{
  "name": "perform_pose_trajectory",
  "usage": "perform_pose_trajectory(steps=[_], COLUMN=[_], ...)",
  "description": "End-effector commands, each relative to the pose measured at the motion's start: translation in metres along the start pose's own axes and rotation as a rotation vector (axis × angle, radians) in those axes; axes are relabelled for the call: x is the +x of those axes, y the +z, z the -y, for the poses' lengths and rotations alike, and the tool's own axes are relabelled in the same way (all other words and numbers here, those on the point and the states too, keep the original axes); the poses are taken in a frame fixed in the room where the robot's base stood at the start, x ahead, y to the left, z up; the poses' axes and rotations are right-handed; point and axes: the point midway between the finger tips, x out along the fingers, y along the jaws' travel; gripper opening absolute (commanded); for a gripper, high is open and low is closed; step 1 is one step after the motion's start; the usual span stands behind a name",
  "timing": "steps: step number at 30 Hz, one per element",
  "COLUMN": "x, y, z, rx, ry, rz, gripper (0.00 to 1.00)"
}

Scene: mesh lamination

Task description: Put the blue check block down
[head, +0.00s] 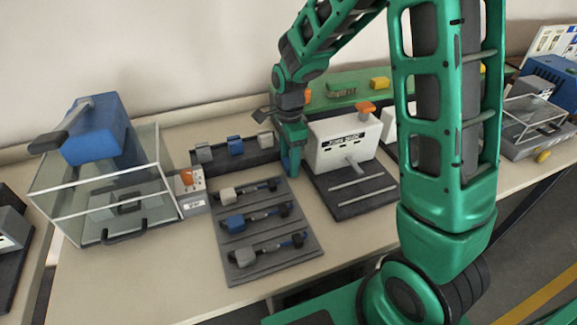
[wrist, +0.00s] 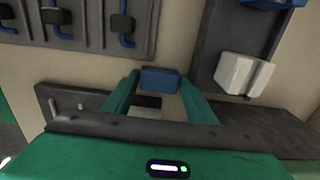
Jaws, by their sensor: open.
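My gripper (wrist: 160,82) is open and points down near the right end of the dark rack. It also shows in the head view (head: 290,168), between the rack and the white fixture. A small blue block (wrist: 160,80) sits between its fingertips in the wrist view. The fingers stand close to either side of it. In the head view the fingers mostly hide that spot. Another blue block (head: 235,145) stands on the rack, between a grey block (head: 204,152) and a white block (head: 265,140). I cannot tell which blue block is the check block.
The dark rack (head: 218,164) is close behind my gripper. A grey tool mat (head: 290,254) lies in front and left. The white fixture (head: 345,148) stands just right. A clear-walled machine (head: 165,175) with a blue top is at the left. Bare tabletop shows between mat and fixture.

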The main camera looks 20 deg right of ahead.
Motion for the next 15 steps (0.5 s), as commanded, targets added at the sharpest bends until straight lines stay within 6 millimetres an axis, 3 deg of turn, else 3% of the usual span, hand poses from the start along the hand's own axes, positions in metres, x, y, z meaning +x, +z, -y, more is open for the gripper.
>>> perform_pose_trajectory(steps=[5, 9, 15], x=[0.0001, 0.0000, -0.0002], y=[0.0000, -0.0001, -0.0001], z=[0.0000, 0.0000, 0.0001], rx=[0.000, 0.000, 0.000], ry=[0.000, 0.000, 0.000], rz=[0.000, 0.000, 0.000], gripper=[0.52, 0.23, 0.19])
